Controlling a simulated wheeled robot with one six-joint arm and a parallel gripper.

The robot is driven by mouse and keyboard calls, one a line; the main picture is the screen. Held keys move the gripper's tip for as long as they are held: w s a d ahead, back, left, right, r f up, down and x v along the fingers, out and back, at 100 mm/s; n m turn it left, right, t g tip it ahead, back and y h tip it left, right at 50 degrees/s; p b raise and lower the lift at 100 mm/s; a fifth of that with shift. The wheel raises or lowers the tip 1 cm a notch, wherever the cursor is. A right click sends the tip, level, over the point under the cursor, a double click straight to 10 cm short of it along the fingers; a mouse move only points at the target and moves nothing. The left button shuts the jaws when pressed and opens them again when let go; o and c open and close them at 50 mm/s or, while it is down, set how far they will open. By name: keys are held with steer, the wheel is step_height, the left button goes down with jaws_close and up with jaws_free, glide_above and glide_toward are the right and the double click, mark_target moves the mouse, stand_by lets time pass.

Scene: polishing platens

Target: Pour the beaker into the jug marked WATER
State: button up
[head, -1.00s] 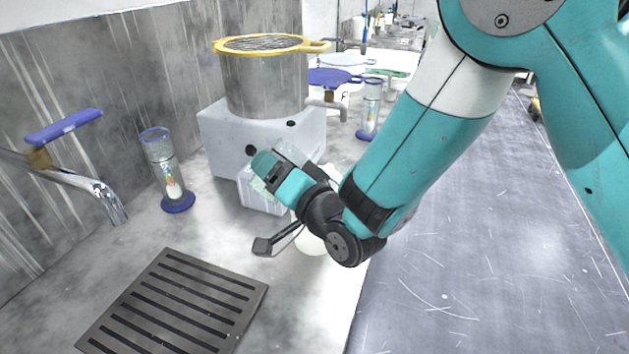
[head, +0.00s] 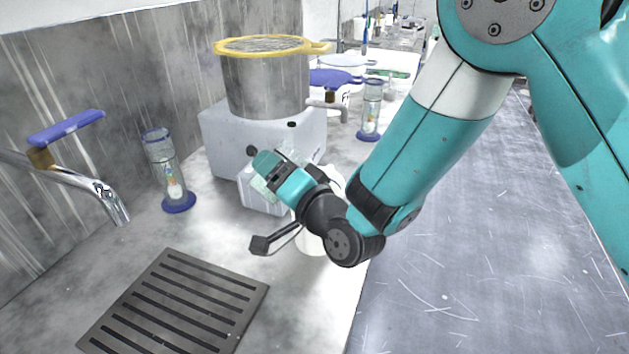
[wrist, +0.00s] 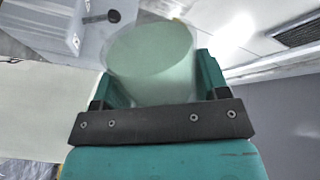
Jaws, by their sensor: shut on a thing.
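My gripper (wrist: 155,92) is shut on a clear, pale green beaker (wrist: 152,55), whose round rim or base faces away from the wrist. In the head view my gripper (head: 275,174) is above the counter, and the beaker (head: 262,187) shows only in part around it, looking tilted. A white rounded vessel (head: 316,243) stands on the counter just below and behind my wrist, mostly hidden by it. It may be the jug; no WATER marking is readable. I cannot tell whether the beaker is over its mouth.
A white block (head: 225,140) carries a steel pot with a yellow rim (head: 262,85). A smaller pale box (head: 262,200) stands before it. Blue-based glass cylinders (head: 165,170) stand left and behind. A blue-handled tap (head: 90,190) and a slotted drain (head: 175,300) are at left.

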steer(key=shift+d+r+m+p, duration=0.1)
steer(key=shift+r+m+p, duration=0.25)
steer(key=shift+m, duration=0.25)
stand_by(0.3)
steer(key=shift+f+m+b, duration=0.3)
steer(key=shift+m+b, duration=0.05)
steer(key=shift+m, duration=0.55)
stand_by(0.4)
steer(key=shift+w+d+r+m, duration=0.15)
steer(key=shift+w+d+m, duration=0.05)
steer(key=shift+m, duration=0.1)
steer(key=shift+s+r+m, duration=0.15)
steer(key=shift+r+m, duration=0.05)
steer(key=shift+m, duration=0.1)
stand_by(0.5)
steer(key=shift+d, duration=0.15)
